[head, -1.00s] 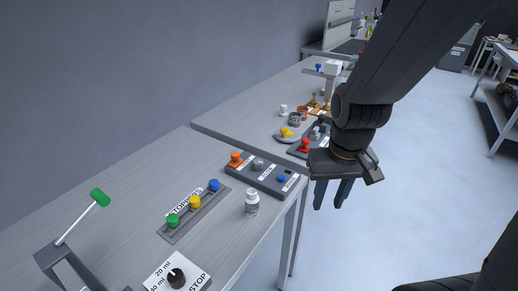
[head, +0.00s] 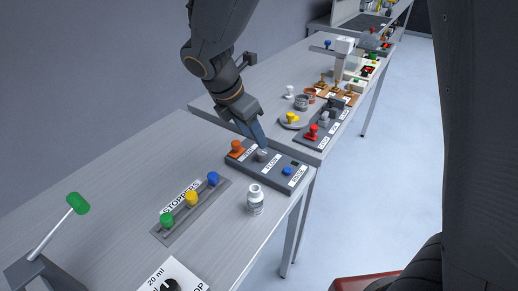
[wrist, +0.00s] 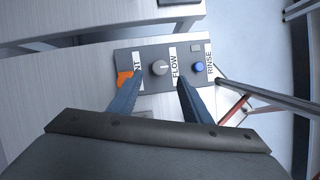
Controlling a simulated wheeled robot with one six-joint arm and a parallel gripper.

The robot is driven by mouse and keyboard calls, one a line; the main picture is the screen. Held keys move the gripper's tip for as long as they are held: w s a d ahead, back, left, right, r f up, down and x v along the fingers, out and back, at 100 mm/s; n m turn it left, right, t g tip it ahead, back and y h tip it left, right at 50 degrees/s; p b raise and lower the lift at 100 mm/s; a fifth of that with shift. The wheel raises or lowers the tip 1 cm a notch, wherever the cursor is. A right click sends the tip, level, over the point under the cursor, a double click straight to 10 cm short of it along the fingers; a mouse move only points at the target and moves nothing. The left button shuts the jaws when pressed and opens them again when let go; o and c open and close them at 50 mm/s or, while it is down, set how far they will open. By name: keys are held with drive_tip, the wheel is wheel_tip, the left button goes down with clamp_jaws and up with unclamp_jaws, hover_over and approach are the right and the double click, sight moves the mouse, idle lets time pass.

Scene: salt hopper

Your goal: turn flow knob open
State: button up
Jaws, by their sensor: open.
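The flow knob (head: 262,155) is a small grey round knob in the middle of a dark control panel (head: 277,177), beside the label FLOW. In the wrist view the knob (wrist: 159,68) shows a light pointer line and lies ahead of and between my two fingers. My gripper (head: 256,136) is open, pointing down at the panel just above the knob. In the wrist view its fingers (wrist: 160,82) are spread to either side, and a gap shows between each finger and the knob. Whether the fingertips touch the panel I cannot tell.
An orange knob (head: 237,147) sits left of the flow knob, and a blue RINSE button (head: 287,171) right. A white bottle (head: 255,200) and a stopper rack (head: 190,207) with green, yellow and blue stoppers stand nearer. A green-handled lever (head: 78,203) rises at left.

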sight(261, 152)
drive_tip(key=x, duration=0.7)
drive_tip(key=shift+d+f+p, duration=0.1)
drive_tip(key=shift+f+p, duration=0.1)
drive_tip(key=shift+p, duration=0.2)
drive_tip(key=c, duration=1)
drive_tip(key=shift+c, duration=0.2)
